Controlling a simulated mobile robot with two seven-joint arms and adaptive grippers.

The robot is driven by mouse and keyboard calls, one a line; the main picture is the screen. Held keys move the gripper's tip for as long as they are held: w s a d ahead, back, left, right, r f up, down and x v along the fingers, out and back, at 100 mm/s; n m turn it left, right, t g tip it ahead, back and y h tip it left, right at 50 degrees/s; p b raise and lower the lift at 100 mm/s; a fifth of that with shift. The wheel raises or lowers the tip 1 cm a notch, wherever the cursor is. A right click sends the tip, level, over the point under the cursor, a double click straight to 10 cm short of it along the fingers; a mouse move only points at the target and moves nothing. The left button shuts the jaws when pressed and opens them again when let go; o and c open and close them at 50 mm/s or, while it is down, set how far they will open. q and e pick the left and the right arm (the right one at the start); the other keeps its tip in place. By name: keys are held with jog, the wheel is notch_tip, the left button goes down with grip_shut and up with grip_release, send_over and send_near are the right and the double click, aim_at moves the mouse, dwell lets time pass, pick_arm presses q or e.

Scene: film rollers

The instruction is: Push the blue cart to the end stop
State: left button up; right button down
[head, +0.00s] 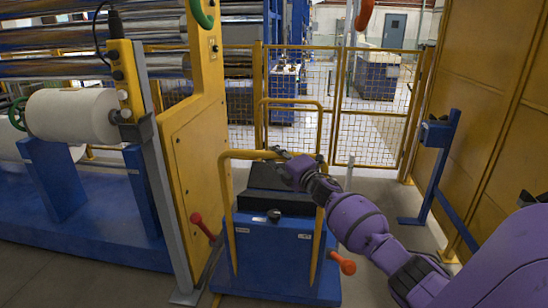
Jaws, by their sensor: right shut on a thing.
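The blue cart (268,245) stands on the floor in the middle of the head view. It has a yellow tubular push handle (237,154) and a dark block on top. My right gripper (282,155) is shut on the top bar of this handle, right of its middle. The purple right arm reaches in from the lower right and hides part of the cart's right side. My left gripper is out of view. I cannot make out an end stop; the floor beyond the cart is mostly hidden by it.
A yellow panel (195,150) and grey post stand close on the cart's left, beside a white roll (75,115) on a blue base. A yellow mesh fence (375,125) closes the far side. A blue stand (440,150) is at the right, with some bare floor before it.

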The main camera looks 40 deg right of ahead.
jog(key=shift+s+f, duration=0.1)
jog(key=shift+f, duration=0.25)
jog(key=c, duration=1.9)
grip_release()
jog(key=o, duration=0.4)
jog(key=shift+s+d+r, duration=0.1)
jog(key=shift+s, duration=0.05)
jog(key=shift+c, duration=0.2)
jog(key=shift+s, duration=0.45)
jog(key=s+f, duration=0.1)
jog(key=s, duration=1)
jog(key=shift+a+f, duration=0.2)
jog(key=shift+a, duration=0.25)
